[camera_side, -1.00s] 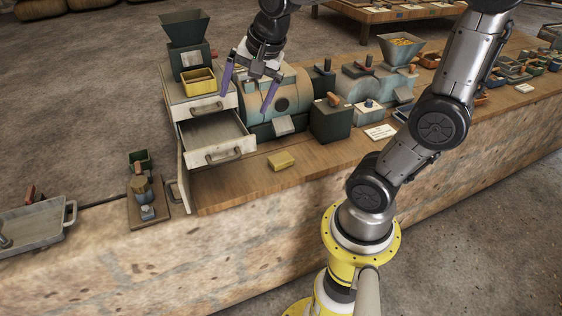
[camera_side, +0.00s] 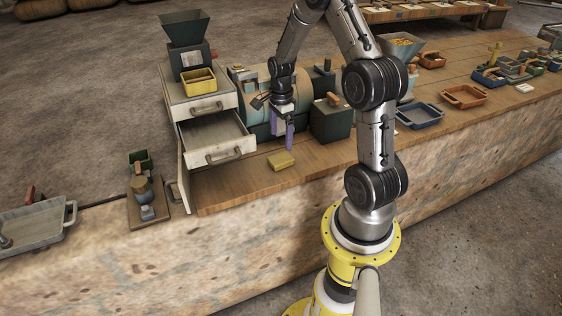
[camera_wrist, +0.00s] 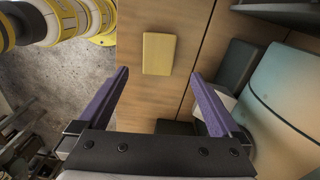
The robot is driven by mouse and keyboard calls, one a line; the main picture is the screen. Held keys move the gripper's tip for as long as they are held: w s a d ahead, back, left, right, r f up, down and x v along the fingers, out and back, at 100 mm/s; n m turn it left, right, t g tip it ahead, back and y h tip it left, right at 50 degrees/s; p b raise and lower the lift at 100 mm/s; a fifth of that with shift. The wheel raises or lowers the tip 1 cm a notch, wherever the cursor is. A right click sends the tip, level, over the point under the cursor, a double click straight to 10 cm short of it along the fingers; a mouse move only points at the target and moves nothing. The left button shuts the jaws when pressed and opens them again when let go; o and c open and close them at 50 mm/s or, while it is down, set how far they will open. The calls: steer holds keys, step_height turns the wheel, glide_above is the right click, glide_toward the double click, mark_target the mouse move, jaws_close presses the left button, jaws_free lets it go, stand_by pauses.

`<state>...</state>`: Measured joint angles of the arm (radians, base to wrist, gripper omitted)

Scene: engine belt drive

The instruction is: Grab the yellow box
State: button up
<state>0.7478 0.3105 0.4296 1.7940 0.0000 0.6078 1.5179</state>
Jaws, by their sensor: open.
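The yellow box (camera_side: 281,160) is a small flat block lying on the wooden bench top, in front of the drawer unit and the machines. In the wrist view the yellow box (camera_wrist: 159,54) lies ahead of the fingertips, roughly centred between their lines. My gripper (camera_side: 283,140) points down above the bench, just behind and above the box. In the wrist view my gripper (camera_wrist: 159,74) has its two purple fingers spread wide with nothing between them. The fingers appear apart from the box.
A cabinet with an open drawer (camera_side: 217,140) stands left of the box, with a yellow bin (camera_side: 198,80) on top. A dark green block (camera_side: 331,121) stands to the right.

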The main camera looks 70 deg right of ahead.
mark_target(282, 157)
steer(key=f, duration=0.8)
steer(key=shift+s+f, duration=0.1)
steer(key=shift+s, duration=0.1)
steer(key=shift+c, duration=0.3)
steer(key=c, duration=1.4)
steer(key=shift+o, duration=0.2)
